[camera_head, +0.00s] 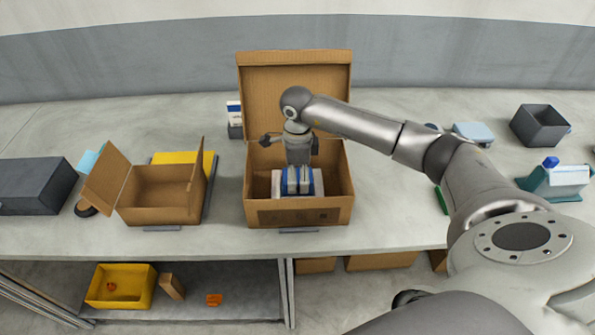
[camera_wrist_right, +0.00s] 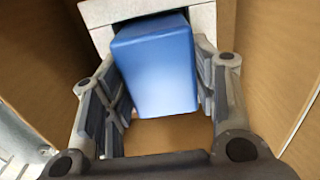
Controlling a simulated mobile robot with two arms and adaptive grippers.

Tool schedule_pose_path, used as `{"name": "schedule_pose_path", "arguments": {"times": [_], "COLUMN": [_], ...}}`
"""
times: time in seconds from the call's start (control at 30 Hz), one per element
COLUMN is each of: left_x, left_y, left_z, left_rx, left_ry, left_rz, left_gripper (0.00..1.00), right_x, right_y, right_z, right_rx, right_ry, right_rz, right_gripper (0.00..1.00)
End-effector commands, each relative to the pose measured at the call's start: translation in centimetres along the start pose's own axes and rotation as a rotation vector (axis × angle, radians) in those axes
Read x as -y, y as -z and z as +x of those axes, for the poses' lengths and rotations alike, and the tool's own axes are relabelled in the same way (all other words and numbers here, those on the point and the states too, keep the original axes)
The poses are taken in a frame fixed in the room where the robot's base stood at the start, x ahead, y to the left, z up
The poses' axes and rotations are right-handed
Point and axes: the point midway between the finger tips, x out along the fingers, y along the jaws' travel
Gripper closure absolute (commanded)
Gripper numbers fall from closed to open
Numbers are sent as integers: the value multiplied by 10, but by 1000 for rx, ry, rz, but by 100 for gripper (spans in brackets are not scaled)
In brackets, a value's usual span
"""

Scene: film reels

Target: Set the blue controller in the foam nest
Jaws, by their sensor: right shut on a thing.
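The blue controller (camera_wrist_right: 155,65) is a smooth blue block between the fingers of my right gripper (camera_wrist_right: 163,90) in the wrist view. In the head view my right gripper (camera_head: 298,180) reaches down into the open cardboard box and is shut on the controller. The pale foam nest (camera_wrist_right: 205,20) lies behind and partly under the controller in the wrist view. In the head view the foam (camera_head: 319,182) shows beside the gripper, low in the box. The controller hides the nest's recess, so I cannot tell whether it is seated. My left gripper is not in view.
The cardboard box (camera_head: 262,214) has its lid raised at the back, with walls close around the gripper. A smaller open carton (camera_head: 160,208) stands to the left.

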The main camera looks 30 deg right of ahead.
Motion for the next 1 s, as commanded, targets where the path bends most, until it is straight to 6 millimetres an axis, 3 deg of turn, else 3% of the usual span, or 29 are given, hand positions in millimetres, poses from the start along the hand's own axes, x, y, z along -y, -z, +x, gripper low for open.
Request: {"name": "schedule_pose_path", "arguments": {"times": [0.3, 0.33, 0.5, 0.83, 1.0], "left_x": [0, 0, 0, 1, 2], "left_y": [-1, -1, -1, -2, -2], "left_z": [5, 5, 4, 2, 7], "left_rx": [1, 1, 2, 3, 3], "left_ry": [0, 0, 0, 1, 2], "left_rz": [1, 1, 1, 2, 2], "left_gripper": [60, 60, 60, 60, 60], "right_x": [0, 0, 0, 0, 2], "right_y": [0, 0, 0, 0, 0], "right_z": [4, 4, 3, 1, -12], "right_rx": [2, 0, 0, 1, 3], "right_ry": [2, 0, 0, 0, 4], "right_rz": [0, 0, 1, 1, 2], "right_gripper": [84, 45, 25, 25, 25]}}
